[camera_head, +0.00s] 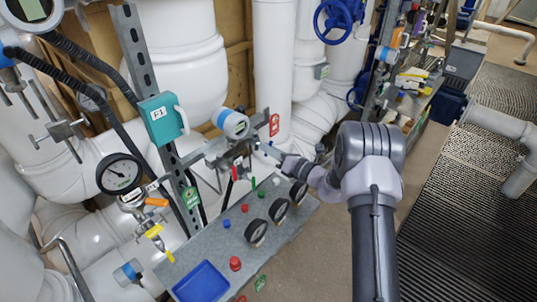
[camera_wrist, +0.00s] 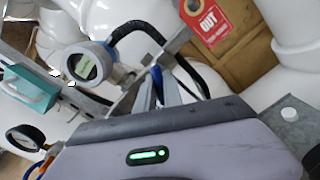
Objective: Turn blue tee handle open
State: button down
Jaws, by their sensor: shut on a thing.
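My gripper (camera_head: 268,151) reaches in from the right to the piping just above the grey panel in the head view. In the wrist view my gripper's fingers (camera_wrist: 158,82) are shut on a narrow blue piece, the blue tee handle (camera_wrist: 156,76). Only a small part of the handle shows; the rest is hidden between and behind the fingers. In the head view I cannot make the handle out clearly. How far it is turned cannot be told.
A round blue-and-grey gauge (camera_head: 234,124) sits close left of my gripper. A red tag (camera_wrist: 207,20) hangs behind. The grey panel (camera_head: 190,262) below carries dials, coloured knobs and a blue tray (camera_head: 202,284). A teal box (camera_head: 163,118) is on the upright rail.

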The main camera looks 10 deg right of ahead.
jog(key=n+b, duration=0.3)
jog(key=n, duration=0.1)
jog(key=shift+f, duration=0.15)
jog(key=shift+n+b, duration=1.4)
jog(key=shift+n, duration=0.1)
jog(key=shift+r, duration=0.2)
jog(key=c, duration=1.5)
grip_release()
jog(key=p+v, duration=0.1)
jog(key=v, duration=1.6)
jog(key=shift+s+d+p, duration=0.1)
jog(key=shift+s+p, duration=0.05)
jog(key=shift+p, duration=0.25)
